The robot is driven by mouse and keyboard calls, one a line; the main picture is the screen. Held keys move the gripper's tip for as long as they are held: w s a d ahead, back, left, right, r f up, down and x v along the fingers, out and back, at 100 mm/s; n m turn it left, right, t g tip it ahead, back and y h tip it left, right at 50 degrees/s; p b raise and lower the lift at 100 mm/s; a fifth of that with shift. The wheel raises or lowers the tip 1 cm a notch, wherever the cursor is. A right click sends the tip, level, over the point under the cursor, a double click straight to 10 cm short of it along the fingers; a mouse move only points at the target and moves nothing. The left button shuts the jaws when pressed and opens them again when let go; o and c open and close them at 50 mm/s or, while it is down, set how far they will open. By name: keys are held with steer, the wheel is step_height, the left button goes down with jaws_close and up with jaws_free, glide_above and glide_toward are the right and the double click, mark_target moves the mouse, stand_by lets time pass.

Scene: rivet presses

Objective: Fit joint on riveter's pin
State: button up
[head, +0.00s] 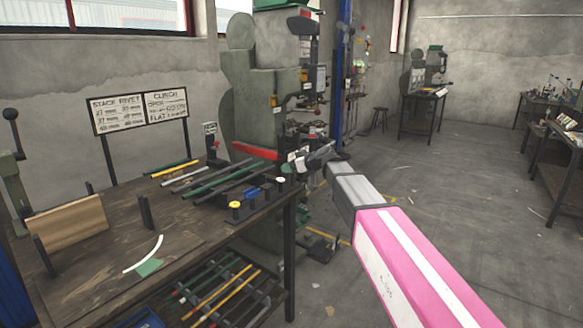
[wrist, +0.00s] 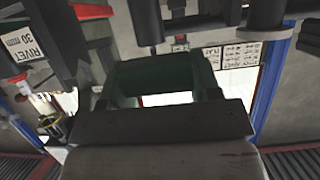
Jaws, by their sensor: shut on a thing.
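My arm reaches from the lower right in the head view, and my gripper (head: 318,158) is at the front of the green riveter (head: 262,98), level with its lower tooling. In the wrist view a dark green piece (wrist: 168,72), which looks like the joint, sits just beyond my gripper (wrist: 160,100). My gripper is shut on it. A thin dark rod (wrist: 153,50), possibly the riveter's pin, stands near the far edge of the green piece. I cannot tell whether they touch.
A sign board (head: 140,112) stands behind. Another press (head: 425,75) is farther back. The floor at right is mostly clear.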

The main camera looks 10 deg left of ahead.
steer(key=shift+f, duration=0.6)
steer(key=o, duration=1)
steer(key=shift+r, duration=0.45)
steer(key=v, duration=1.2)
steer(key=s+d+f+m+g+h, duration=0.1)
steer(key=s+d+f+m+h, duration=0.2)
steer(key=d+f, duration=0.6)
steer(key=s+d+f+m+h, duration=0.35)
steer(key=d+f, duration=0.35)
steer(key=f, duration=0.5)
steer(key=s+d+f+m+g+h, duration=0.1)
steer(key=s+d+f+m+h, duration=0.1)
steer(key=s+d+f, duration=0.2)
steer(key=s+d+f+m+g+h, duration=0.1)
steer(key=s+d+f+m+h, duration=0.1)
steer(key=s+d+f, duration=0.3)
steer(key=s+d+f+m+g+h, duration=0.2)
steer(key=s+d+f, duration=0.3)
steer(key=d, duration=0.4)
steer(key=shift+s+d+f+m, duration=0.2)
steer(key=shift+f+m, duration=0.25)
steer(key=shift+m, duration=0.1)
steer(key=shift+o, duration=0.3)
